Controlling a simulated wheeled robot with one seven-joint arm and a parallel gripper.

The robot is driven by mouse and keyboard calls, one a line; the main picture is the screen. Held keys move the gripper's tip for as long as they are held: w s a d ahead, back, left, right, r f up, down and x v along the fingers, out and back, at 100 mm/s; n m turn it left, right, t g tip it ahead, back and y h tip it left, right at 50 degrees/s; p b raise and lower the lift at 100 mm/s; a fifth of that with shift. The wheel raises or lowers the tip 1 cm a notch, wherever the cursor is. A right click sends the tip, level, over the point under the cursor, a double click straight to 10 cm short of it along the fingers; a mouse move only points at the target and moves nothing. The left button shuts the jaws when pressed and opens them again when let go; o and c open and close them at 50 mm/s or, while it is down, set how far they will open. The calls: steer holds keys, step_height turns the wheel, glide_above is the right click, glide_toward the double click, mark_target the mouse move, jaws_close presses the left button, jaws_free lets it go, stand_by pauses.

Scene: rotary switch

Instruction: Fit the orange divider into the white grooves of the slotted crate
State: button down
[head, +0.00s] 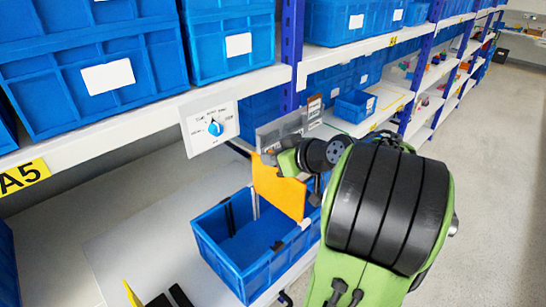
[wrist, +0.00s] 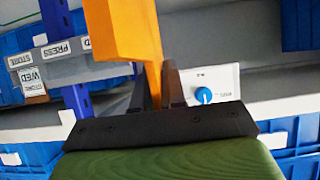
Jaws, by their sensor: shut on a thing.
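The orange divider (head: 278,190) is a flat plate, held roughly upright at the blue slotted crate (head: 222,266), over its back part. My gripper (head: 299,166) is shut on its upper part. In the wrist view the divider (wrist: 128,28) stands between the two dark fingers of my gripper (wrist: 154,82). A white groove strip (head: 255,204) shows on the crate's back left wall, and another white piece (head: 305,223) on its right rim. Dark strips line the walls near them. I cannot tell whether the divider's lower edges sit in the grooves.
The crate stands on a pale surface (head: 130,240) below a shelf of blue bins (head: 95,75). A white card with a blue rotary dial (head: 210,126) hangs from the shelf edge close to my gripper. Grey label holders (head: 283,128) are behind it. The aisle floor (head: 490,180) is clear.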

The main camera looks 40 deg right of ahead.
mark_target(273, 203)
steer(key=shift+f+b, duration=6)
steer(key=shift+b, duration=0.15)
steer(key=c, duration=1.1)
jaws_free()
steer(key=p+v, duration=0.7)
steer(key=v, duration=0.9)
steer(key=shift+r+p, duration=0.1)
steer(key=shift+p, duration=0.3)
steer(key=shift+a, duration=0.1)
